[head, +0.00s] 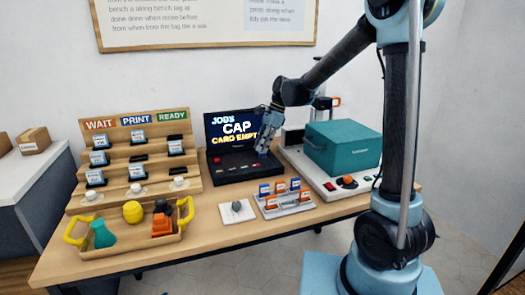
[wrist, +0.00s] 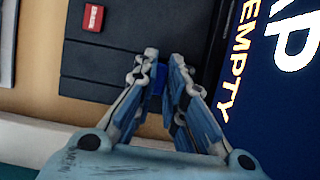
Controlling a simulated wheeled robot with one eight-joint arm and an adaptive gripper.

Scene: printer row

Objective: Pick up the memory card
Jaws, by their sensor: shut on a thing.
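My gripper (head: 263,146) is over the right part of a black console (head: 226,166). In the wrist view, my gripper (wrist: 164,62) is closed on a small blue memory card (wrist: 158,79), which is mostly hidden between the fingers. The console's flat deck (wrist: 105,65) lies just beneath the fingers. I cannot tell whether the card touches the deck or sits in a slot. The console's screen (head: 230,126) reads "JOBS CAP CARD EMPTY".
A card rack (head: 287,205) with several blue and orange cards stands in front of the console. A teal printer (head: 342,147) is to the right. A stepped WAIT/PRINT/READY stand (head: 138,170) and a wooden tray (head: 121,246) are to the left.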

